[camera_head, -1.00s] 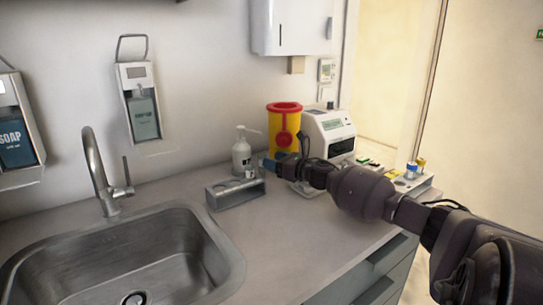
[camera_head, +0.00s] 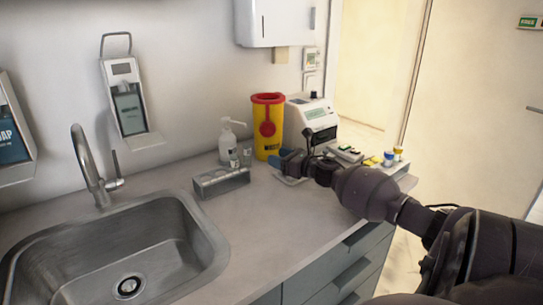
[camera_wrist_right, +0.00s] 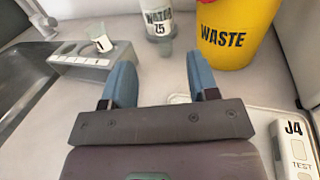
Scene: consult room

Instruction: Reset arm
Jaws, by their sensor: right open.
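My right arm comes in from the lower right in the head view. Its gripper (camera_head: 285,160) is over the counter, in front of the yellow waste bin (camera_head: 268,128) and to the right of a grey rack (camera_head: 221,182). In the right wrist view the two blue fingers of the gripper (camera_wrist_right: 160,82) are spread apart with nothing between them. The waste bin (camera_wrist_right: 228,38) is beyond the fingers to the right, and the rack (camera_wrist_right: 95,62) is to the left. My left gripper is not in view.
A sink (camera_head: 120,262) with a tap (camera_head: 90,165) is at the left. A pump bottle (camera_head: 227,142) stands behind the rack. A white machine (camera_head: 314,122) and several small items are at the right. The front of the counter is clear.

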